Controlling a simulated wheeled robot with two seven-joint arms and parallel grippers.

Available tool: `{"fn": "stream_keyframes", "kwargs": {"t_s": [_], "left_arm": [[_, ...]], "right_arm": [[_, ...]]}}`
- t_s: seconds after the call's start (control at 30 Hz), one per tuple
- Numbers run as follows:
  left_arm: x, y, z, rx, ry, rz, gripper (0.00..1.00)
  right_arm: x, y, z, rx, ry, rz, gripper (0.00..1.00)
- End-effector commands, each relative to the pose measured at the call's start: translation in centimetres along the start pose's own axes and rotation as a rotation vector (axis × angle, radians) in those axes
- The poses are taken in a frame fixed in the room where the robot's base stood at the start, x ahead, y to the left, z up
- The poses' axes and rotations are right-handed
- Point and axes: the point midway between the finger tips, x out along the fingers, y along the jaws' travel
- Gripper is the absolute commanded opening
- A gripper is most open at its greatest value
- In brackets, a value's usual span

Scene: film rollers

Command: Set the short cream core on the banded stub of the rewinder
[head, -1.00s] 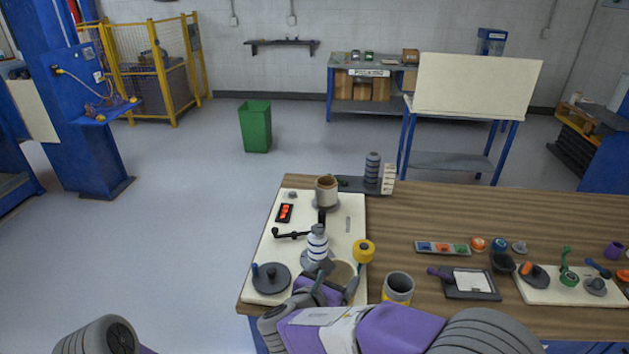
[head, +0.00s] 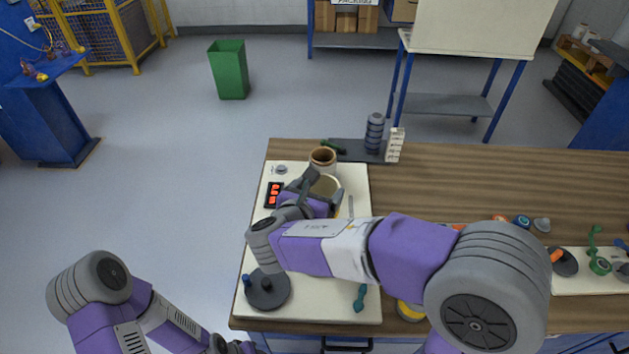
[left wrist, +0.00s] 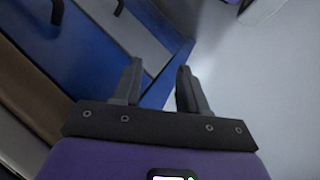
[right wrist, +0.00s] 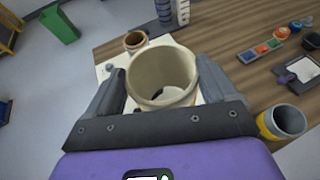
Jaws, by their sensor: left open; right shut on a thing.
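My right gripper (right wrist: 160,90) is shut on the short cream core (right wrist: 162,72), an open ring whose bore faces up at the wrist camera. In the head view the held core (head: 326,186) is over the rewinder's cream base plate (head: 330,305), just in front of a brown-rimmed core (head: 323,157). The banded stub is hidden behind my right arm and gripper in the head view. Something dark and pale shows through the bore, but I cannot tell what, or whether the core touches a stub. My left gripper (left wrist: 160,75) is open and empty, low beside the blue bench front.
On the plate are a dark disc with a blue peg (head: 267,289), a red display (head: 274,195) and a teal handle (head: 360,298). A grey ribbed stack (head: 375,133) and pale toothed block (head: 395,146) stand behind. A yellow-banded cup (right wrist: 283,122) is at right.

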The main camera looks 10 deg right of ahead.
Motion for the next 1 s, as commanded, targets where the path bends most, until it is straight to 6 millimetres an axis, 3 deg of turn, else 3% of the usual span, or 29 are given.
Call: {"fn": "stream_keyframes", "kwargs": {"t_s": [1.0], "left_arm": [[6.4,-2.4,-0.3,0.0,0.0,0.0,0.43]], "right_arm": [[2.8,0.0,-6.7,0.0,-0.001,0.0,0.31]]}}
